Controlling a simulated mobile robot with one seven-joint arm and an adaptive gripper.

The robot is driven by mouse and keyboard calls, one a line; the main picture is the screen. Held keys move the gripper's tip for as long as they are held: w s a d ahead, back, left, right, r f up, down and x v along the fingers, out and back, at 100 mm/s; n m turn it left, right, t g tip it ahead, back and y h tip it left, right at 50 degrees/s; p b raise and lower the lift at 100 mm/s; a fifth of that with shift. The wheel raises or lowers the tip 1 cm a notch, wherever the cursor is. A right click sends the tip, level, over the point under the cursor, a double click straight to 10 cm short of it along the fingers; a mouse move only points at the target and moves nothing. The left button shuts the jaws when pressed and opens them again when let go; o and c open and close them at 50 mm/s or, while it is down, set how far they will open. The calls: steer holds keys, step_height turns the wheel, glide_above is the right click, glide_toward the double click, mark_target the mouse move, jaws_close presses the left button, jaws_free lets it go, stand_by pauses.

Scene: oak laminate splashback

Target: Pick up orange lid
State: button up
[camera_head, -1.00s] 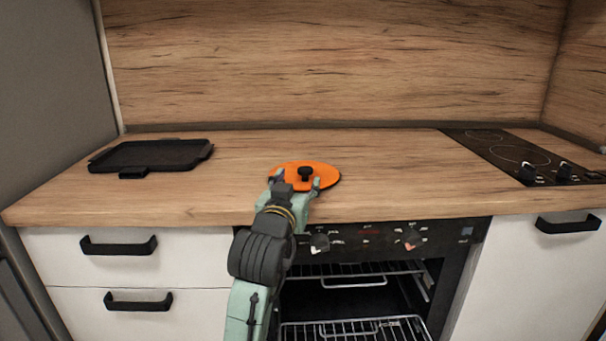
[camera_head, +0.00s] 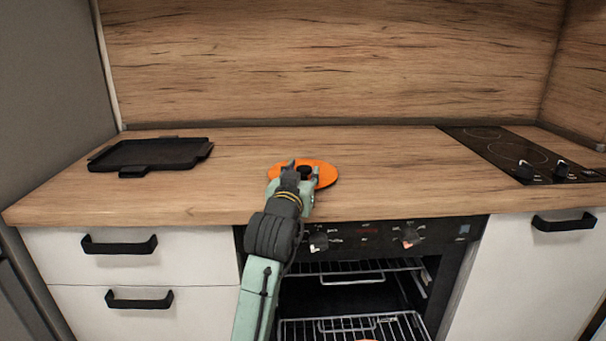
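The orange lid (camera_head: 325,172) lies flat on the wooden countertop, left of centre of the stretch between the tray and the hob. Its dark knob (camera_head: 304,171) shows partly behind my gripper. My gripper (camera_head: 302,172) is over the near side of the lid, with its fingers around or close to the knob. The wrist hides the near left part of the lid. I cannot tell whether the fingers touch the knob or how far apart they are.
A black tray (camera_head: 150,156) lies on the countertop (camera_head: 390,180) at the left. A black hob (camera_head: 515,155) with knobs is at the right. Below, the oven (camera_head: 350,290) is open with wire racks inside. The wooden splashback (camera_head: 330,65) stands behind.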

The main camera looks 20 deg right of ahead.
jaws_close()
steer(key=shift+r, duration=0.1)
stand_by(0.3)
